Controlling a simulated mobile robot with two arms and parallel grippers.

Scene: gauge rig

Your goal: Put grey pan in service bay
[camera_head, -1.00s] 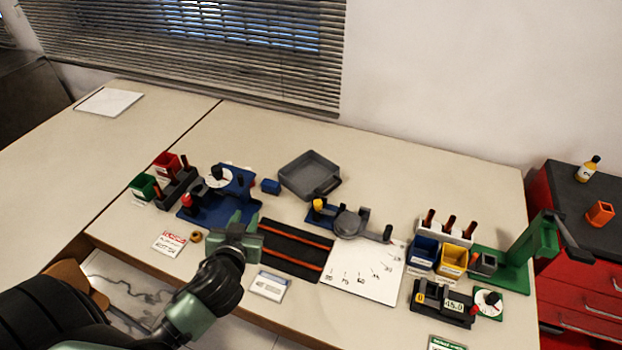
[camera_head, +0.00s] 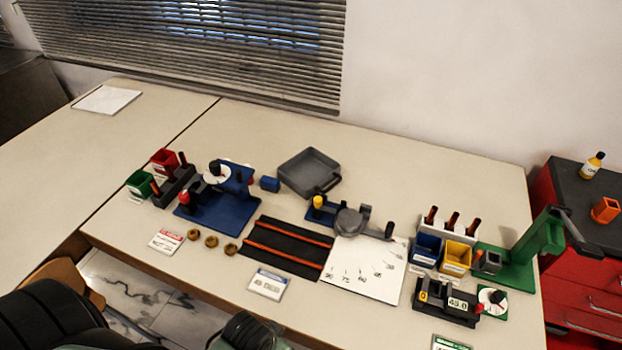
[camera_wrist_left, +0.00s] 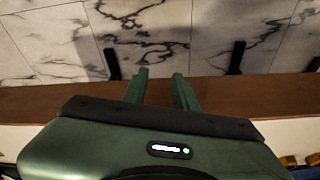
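A dark grey square pan (camera_head: 309,171) with raised walls and a short handle lies flat at the back middle of the table. A round grey pan (camera_head: 348,222) sits on a blue-based device in front of it. I cannot tell which place is the service bay; a black mat with two orange rails (camera_head: 282,248) lies empty in the middle. My left gripper (camera_wrist_left: 162,78) is open and empty in the left wrist view, near the table's front edge with marble floor beyond; in the head view only part of my left arm shows at the bottom. My right gripper is out of view.
A blue stand (camera_head: 222,205) with a dial and three brass rings (camera_head: 210,241) are left of the mat. A white scale sheet (camera_head: 368,268), a blue bin (camera_head: 425,250), a yellow bin (camera_head: 456,258) and a green stand (camera_head: 520,258) are at right. The back right tabletop is clear.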

